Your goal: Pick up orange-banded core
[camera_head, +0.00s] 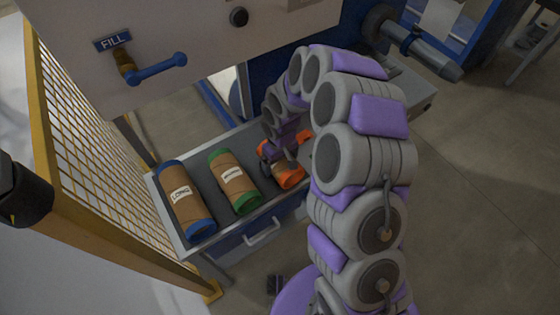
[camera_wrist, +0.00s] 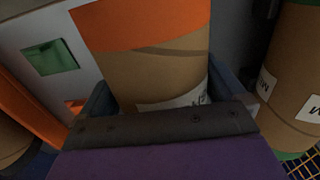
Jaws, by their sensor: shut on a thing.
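The orange-banded core (camera_head: 288,180) is a brown cardboard tube with orange ends, on the right side of the tray in the head view. My gripper (camera_head: 284,163) is over its middle and partly hides it. In the wrist view the core (camera_wrist: 155,72) sits between the two fingers of my gripper (camera_wrist: 160,98), which are shut on it. Its orange band is at the top and part of a white label shows near the jaws. I cannot tell whether the core touches the tray.
A green-banded core (camera_head: 234,182) and a blue-banded core (camera_head: 186,198) lie to the left in the grey tray (camera_head: 250,215). A yellow mesh fence (camera_head: 85,115) stands at the left. A panel with a blue handle (camera_head: 160,68) is behind. Open floor lies right.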

